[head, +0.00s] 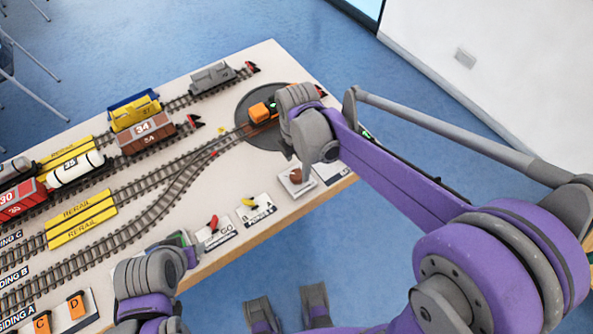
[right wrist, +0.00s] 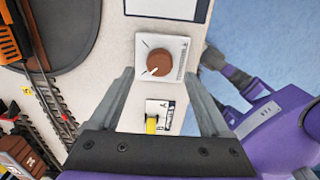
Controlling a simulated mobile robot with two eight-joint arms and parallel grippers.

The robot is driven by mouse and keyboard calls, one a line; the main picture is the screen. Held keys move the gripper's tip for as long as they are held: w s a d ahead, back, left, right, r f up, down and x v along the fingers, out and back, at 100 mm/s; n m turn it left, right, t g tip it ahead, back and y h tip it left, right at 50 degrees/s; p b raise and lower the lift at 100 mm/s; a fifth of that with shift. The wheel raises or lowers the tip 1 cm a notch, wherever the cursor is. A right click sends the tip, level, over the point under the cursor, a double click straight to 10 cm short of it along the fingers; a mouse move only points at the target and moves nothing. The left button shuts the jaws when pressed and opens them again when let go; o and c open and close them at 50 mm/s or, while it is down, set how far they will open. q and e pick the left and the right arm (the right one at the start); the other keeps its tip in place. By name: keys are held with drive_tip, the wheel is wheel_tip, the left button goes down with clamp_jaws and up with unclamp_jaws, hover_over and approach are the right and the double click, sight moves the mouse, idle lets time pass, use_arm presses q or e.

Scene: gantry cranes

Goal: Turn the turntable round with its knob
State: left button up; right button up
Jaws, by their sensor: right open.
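The turntable (head: 243,112) is a dark grey disc at the far right end of the layout. An orange locomotive (head: 262,112) stands on its track. The turntable also shows in the right wrist view (right wrist: 88,40). In the head view my right wrist partly hides the turntable. My left gripper (head: 180,240) is near the front edge, its jaws unclear.
A yellow lever (head: 249,202) and a red lever (head: 213,223) stand on plates along the front edge. Several wagons, including a brown one (head: 146,137), stand on tracks to the left. A white wall (head: 500,50) is at the right.

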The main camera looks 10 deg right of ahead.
sight(297, 174)
drive_tip(key=shift+f, duration=2.2)
drive_tip(key=shift+c, duration=0.3)
clamp_jaws()
